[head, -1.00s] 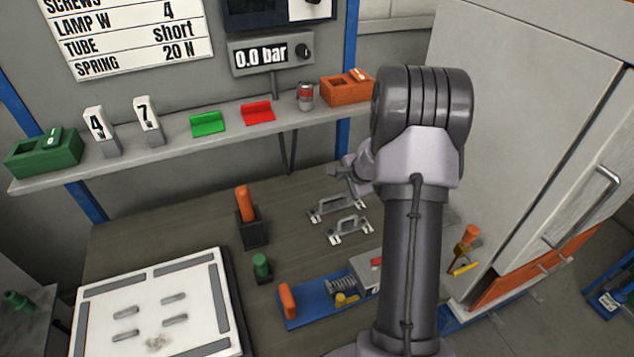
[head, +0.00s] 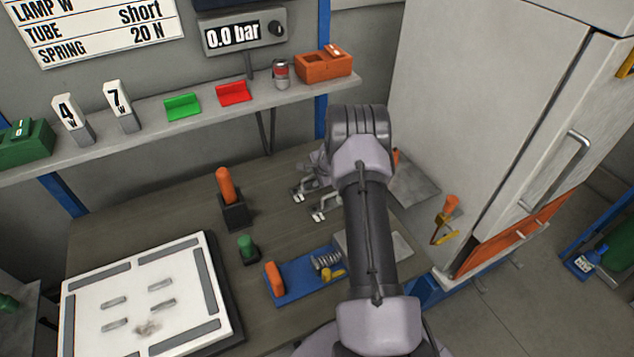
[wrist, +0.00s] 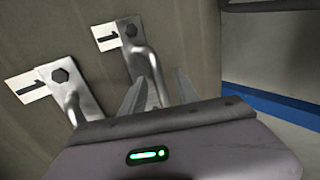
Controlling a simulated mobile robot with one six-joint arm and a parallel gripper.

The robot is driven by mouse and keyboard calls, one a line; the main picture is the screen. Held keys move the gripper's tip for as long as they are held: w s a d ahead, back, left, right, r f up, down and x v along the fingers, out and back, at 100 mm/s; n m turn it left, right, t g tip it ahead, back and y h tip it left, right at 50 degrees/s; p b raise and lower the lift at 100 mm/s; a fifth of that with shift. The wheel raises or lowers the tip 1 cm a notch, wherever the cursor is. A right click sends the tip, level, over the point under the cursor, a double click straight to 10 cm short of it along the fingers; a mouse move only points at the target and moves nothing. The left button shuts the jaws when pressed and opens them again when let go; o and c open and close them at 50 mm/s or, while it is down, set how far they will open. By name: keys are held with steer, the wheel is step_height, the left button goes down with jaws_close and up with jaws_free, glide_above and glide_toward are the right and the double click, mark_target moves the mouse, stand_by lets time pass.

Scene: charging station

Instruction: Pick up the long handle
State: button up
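The long handle (head: 300,190) is a grey metal bar handle lying at the back of the bench, partly hidden by my arm in the head view. A shorter handle (head: 320,210) lies in front of it. In the wrist view two handle ends show, each with a dark bolt and a white tag; the right one (wrist: 137,60) looks like the long handle, the left one (wrist: 68,88) the short. My gripper (wrist: 160,88) is open, its fingers on either side of the right handle's bar. Whether they touch it cannot be told.
A blue tray (head: 297,287) with a spring stands in front. An orange-handled tool in a black holder (head: 233,212) and a green knob (head: 246,247) are to the left, beside a white panel (head: 190,310). A shelf (head: 150,130) runs above; a grey cabinet (head: 480,110) stands right.

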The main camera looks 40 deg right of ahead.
jaws_close()
stand_by(1.2)
